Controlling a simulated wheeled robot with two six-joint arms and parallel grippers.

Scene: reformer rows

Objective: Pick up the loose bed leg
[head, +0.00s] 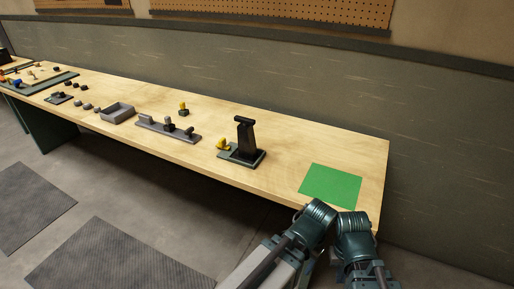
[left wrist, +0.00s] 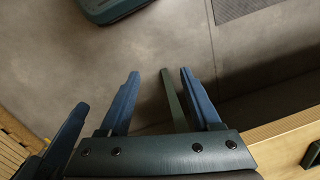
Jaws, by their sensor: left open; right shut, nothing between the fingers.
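I cannot tell which piece is the loose bed leg; the parts on the bench are small in the head view. My left gripper shows in the left wrist view (left wrist: 160,80), its two blue fingers apart and touching nothing that I can make out. A dark olive bar (left wrist: 172,98) shows between the fingers, over the floor; I cannot tell what it is. My right gripper (head: 355,224) is at the bottom of the head view, by the bench's front edge. It is shut and empty; its fingertips are not clear there.
On the long wooden bench (head: 278,182) are a green mat (head: 331,186), a black upright stand (head: 246,138), a grey fixture with pegs (head: 153,126), a grey tray (head: 125,113) and yellow and dark bits. A grey wall stands behind. Bare wood lies between stand and mat.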

